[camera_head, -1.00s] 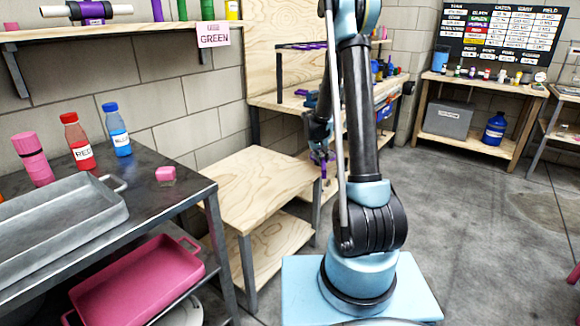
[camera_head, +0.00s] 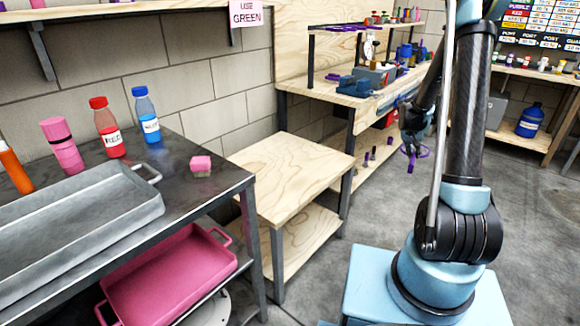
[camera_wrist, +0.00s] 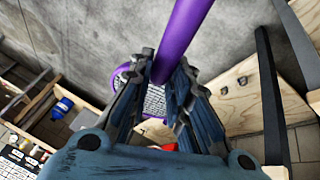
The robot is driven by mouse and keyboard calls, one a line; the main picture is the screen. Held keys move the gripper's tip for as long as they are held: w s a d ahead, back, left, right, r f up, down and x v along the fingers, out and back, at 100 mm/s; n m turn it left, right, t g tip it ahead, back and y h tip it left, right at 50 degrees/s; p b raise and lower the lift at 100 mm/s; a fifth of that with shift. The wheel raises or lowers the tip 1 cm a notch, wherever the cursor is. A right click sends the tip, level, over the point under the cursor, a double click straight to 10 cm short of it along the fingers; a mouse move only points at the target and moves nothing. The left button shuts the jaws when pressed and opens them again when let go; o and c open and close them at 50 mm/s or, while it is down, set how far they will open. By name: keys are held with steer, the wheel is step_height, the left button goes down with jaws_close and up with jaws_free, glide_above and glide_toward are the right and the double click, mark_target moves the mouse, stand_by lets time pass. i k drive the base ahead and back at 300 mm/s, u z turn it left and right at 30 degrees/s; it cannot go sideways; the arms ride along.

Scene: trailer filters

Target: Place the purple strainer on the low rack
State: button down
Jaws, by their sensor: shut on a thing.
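My gripper (camera_head: 411,140) is shut on the purple strainer (camera_head: 412,158), which hangs below the fingers above the floor, right of the workbench. In the wrist view, the strainer's purple handle (camera_wrist: 184,32) passes between the fingers (camera_wrist: 158,84). Part of its round rim and pale mesh shows behind them; the fingers hide the rest. A low two-level plywood stand (camera_head: 290,165) is left of my gripper, with a bare top and a visible lower shelf (camera_head: 305,235). I cannot tell whether this stand or the workbench's lower shelf (camera_head: 362,180) is the low rack.
A dark metal table (camera_head: 225,178) at left carries a grey tray (camera_head: 150,205), bottles and a pink block (camera_head: 201,163). A pink tray (camera_head: 175,272) lies below. The workbench's lower shelf holds several small dark and purple items. Open floor (camera_head: 395,205) lies between stand and base.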

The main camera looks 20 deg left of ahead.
mark_target(289, 169)
steer(key=k, duration=0.9)
steer(key=u, duration=0.55)
steer(key=i, duration=1)
steer(key=z, duration=0.05)
